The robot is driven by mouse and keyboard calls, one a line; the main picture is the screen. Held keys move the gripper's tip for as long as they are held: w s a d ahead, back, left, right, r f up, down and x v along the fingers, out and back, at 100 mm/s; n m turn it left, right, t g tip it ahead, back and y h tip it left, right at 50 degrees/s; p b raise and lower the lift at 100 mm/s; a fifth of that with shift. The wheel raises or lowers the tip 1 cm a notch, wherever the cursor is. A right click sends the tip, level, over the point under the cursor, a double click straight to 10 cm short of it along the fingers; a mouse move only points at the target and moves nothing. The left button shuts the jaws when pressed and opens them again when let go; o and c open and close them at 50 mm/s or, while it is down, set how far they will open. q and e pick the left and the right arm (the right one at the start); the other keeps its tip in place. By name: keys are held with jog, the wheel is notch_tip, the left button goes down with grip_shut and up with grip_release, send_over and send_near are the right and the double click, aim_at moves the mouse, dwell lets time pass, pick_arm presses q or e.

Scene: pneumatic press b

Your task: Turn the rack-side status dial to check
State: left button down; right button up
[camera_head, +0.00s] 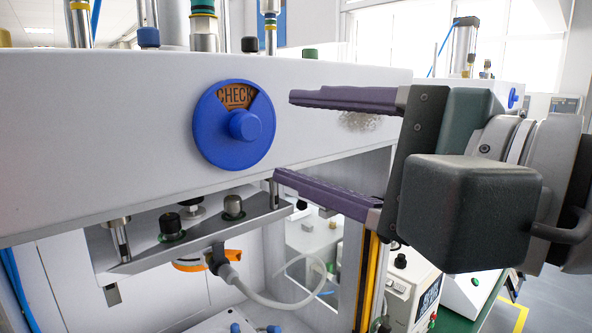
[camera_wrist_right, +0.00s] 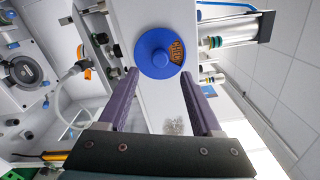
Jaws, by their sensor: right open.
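The blue status dial (camera_head: 234,124) is a round disc with a raised centre knob, set on the front face of the white press beam (camera_head: 120,110). Its window at the top reads CHECK on an orange ground. My right gripper (camera_head: 282,135) is open, its two purple fingers one above the other, just right of the dial. The fingers look apart from the dial, with nothing between them. In the right wrist view the dial (camera_wrist_right: 159,54) lies ahead, beyond and between the fingertips of the gripper (camera_wrist_right: 155,75). My left gripper is in neither view.
Below the beam hang a metal bracket (camera_head: 185,237) with dark knobs and a pale hose (camera_head: 270,290). A grey speckled patch (camera_head: 358,121) shows on the beam behind the upper finger. Cylinders stand on top of the beam. The beam face left of the dial is clear.

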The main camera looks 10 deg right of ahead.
jog(key=shift+b+v, duration=0.5)
jog(key=shift+v, duration=1.05)
jog(key=s+d+f+n+g+h, duration=0.25)
jog(key=s+f+n, duration=0.2)
jog(key=f, duration=0.45)
jog(key=s+d+f+n+g+h, duration=0.2)
jog(key=s+f+n+g+h, duration=0.25)
jog(key=f, duration=0.45)
jog(key=s+d+f+n+g+h, duration=0.3)
jog(key=s+d+f+n, duration=0.3)
jog(key=s, duration=0.3)
jog(key=shift+s+d+f+n+g, duration=0.4)
jog(key=shift+d+f+g, duration=0.15)
jog(key=shift+d, duration=0.3)
